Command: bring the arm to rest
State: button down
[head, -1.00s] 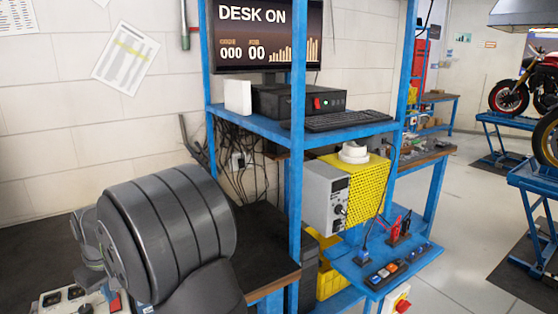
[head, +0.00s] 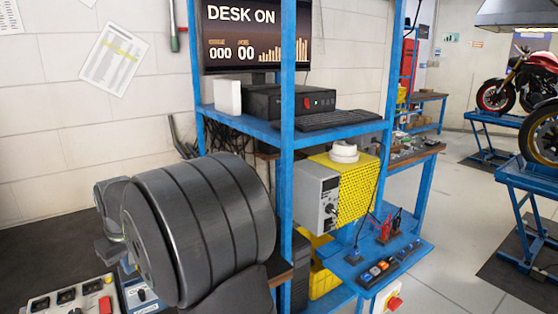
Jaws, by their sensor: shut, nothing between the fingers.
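My arm fills the lower left of the head view as a large dark grey ribbed link, with smaller grey parts of mine behind it at its left. My gripper's fingers do not show in this view, so I cannot see where they point. The arm is in front of the dark workbench top (head: 40,255) and hides much of it.
A blue rack (head: 287,160) holds a monitor (head: 256,35), a black computer, a keyboard (head: 322,120) and a yellow-and-grey power unit (head: 318,195). A control box (head: 68,302) sits at lower left. Motorcycles (head: 505,95) stand on blue lifts at right. Open floor (head: 450,230) lies between.

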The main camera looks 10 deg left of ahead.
jog(key=w+d+m+t, duration=0.1)
jog(key=w+d, duration=0.3)
jog(key=d, duration=0.3)
jog(key=w+d+f+m+t, duration=0.1)
jog(key=w+d+m, duration=0.1)
jog(key=w+d, duration=0.3)
jog(key=shift+w+d, duration=0.25)
jog(key=shift+d, duration=0.6)
jog(key=c, duration=0.6)
grip_release()
jog(key=shift+a, duration=0.1)
jog(key=o, duration=0.6)
jog(key=shift+s+a+r+n+y, duration=0.2)
jog(key=shift+a+n, duration=0.15)
jog(key=shift+a, duration=0.3)
jog(key=shift+s+a+r+n+y, duration=0.1)
jog(key=shift+s+a+r+n, duration=0.1)
jog(key=shift+a+n, duration=0.3)
jog(key=s+a+r+n+g, duration=0.35)
jog(key=s+a+n, duration=0.3)
jog(key=a, duration=0.25)
jog(key=s+a+r+n+g, duration=0.3)
jog(key=s+a+r+n, duration=0.25)
jog(key=a+n, duration=0.25)
jog(key=x, duration=1)
jog(key=shift+s+a, duration=0.3)
jog(key=shift+a, duration=0.1)
